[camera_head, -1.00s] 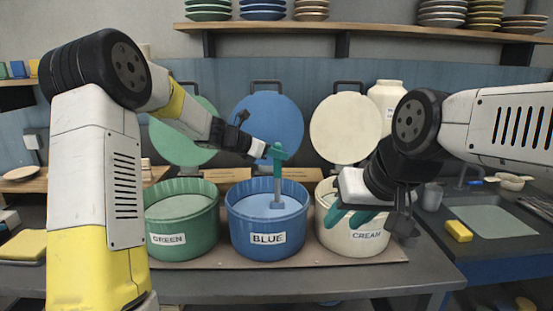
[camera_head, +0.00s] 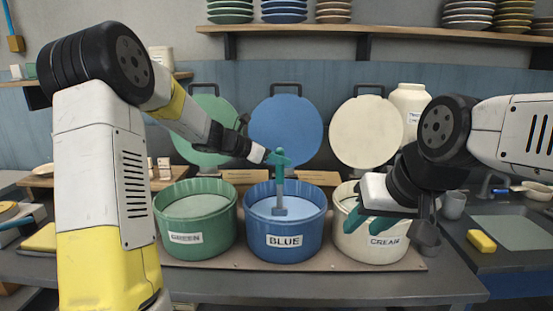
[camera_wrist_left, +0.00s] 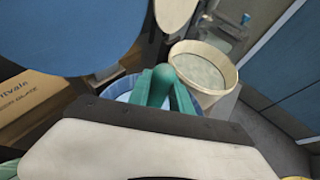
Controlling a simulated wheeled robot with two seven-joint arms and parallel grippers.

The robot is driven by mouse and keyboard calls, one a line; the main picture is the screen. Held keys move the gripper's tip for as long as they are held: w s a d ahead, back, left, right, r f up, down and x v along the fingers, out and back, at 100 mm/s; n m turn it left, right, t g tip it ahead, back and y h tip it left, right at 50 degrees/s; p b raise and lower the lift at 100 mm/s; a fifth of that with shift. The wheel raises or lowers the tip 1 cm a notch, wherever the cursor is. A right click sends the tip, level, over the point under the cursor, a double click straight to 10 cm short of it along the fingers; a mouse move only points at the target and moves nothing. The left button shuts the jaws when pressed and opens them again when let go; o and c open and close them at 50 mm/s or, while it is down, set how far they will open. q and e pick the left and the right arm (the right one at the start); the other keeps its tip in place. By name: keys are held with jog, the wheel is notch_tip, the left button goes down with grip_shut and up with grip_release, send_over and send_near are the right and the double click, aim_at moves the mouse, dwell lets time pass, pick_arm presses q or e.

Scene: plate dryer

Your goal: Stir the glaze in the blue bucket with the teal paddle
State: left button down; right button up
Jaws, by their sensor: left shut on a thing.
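The blue bucket (camera_head: 286,240) stands in the middle of the bench, with pale blue glaze (camera_head: 305,207) inside. The teal paddle (camera_head: 280,186) stands nearly upright in it, its lower end at the glaze surface, left of the bucket's middle. My left gripper (camera_head: 277,158) is shut on the paddle's top. In the left wrist view, the paddle's rounded top (camera_wrist_left: 163,84) sits between my teal fingers, above the partly hidden bucket. My right gripper (camera_head: 368,221) is open and empty, with its teal fingers apart in front of the cream bucket (camera_head: 362,247).
A green bucket (camera_head: 197,240) stands left of the blue one. Green, blue (camera_head: 286,125) and cream (camera_head: 366,132) lids stand behind the buckets. A yellow sponge (camera_head: 481,241) lies at the right. The bench's front strip is clear.

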pick_arm(q)
jog(key=shift+d, duration=0.85)
jog(key=shift+r, duration=0.15)
notch_tip(320, 180, up, 16)
jog(key=shift+r, duration=0.15)
dwell(1.2)
jog(key=shift+s, duration=0.1)
dwell(2.9)
